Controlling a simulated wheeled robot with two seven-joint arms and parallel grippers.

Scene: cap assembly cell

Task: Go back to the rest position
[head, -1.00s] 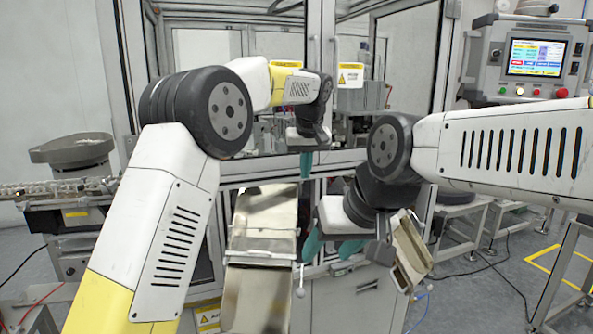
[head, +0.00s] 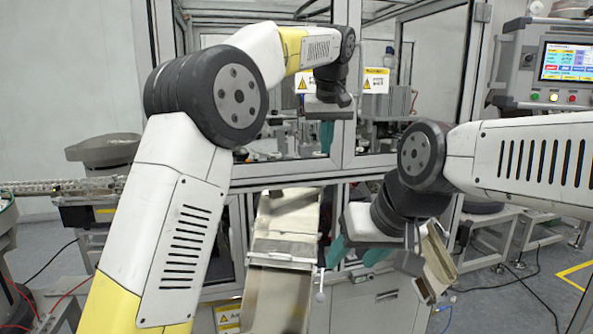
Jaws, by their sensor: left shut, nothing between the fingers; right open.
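My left gripper (head: 326,136) is the higher one, in front of the glass doors of the machine. Its teal fingers are shut with nothing between them. My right gripper (head: 357,256) is lower, just right of the metal chute. Its two teal fingers are spread apart and empty. Both arms are raised and bent in front of the machine.
A metal chute (head: 281,246) slopes down the machine's front, left of my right gripper. A small metal scoop-like bin (head: 438,264) shows right of it. A bowl feeder (head: 104,150) stands at left, a control panel (head: 567,62) at upper right.

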